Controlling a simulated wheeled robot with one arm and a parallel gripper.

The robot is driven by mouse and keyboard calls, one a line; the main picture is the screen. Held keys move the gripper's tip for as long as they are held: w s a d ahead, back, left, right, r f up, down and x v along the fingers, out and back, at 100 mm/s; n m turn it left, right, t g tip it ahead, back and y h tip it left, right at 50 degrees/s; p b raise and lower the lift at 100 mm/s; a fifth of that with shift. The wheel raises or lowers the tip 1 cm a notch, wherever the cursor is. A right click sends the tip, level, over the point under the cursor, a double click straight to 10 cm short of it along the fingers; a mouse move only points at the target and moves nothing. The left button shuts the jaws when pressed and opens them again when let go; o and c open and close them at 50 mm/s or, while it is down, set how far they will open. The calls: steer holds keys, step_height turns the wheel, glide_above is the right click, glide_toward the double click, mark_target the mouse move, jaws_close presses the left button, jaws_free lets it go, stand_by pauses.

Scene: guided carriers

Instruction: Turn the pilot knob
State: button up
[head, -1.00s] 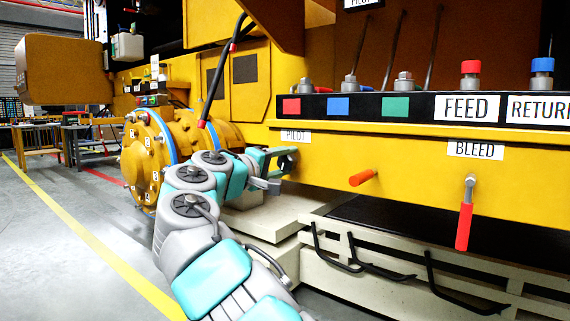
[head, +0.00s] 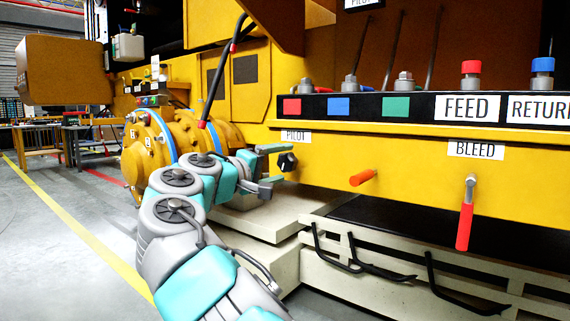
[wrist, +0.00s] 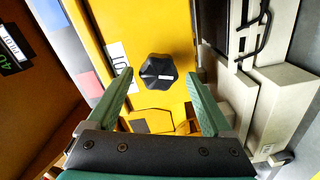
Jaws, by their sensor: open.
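The pilot knob (head: 288,162) is a black lobed knob on the yellow panel, just below the PILOT label (head: 296,136). In the wrist view the knob (wrist: 158,73) faces the camera, with a short white mark running roughly sideways from its middle to the right. My gripper (head: 281,166) is open, one finger above and one below the knob in the head view. In the wrist view my gripper (wrist: 165,78) has its green fingers either side of the knob, with clear gaps; neither appears to touch it. The label (wrist: 121,62) shows left of the knob.
A red-handled BLEED valve (head: 465,222) is farther right. A dark hose (head: 219,75) hangs above my arm. A pale stepped base (head: 262,215) lies below the panel.

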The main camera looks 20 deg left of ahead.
steer(key=v, duration=0.5)
steer(key=shift+s, duration=0.2)
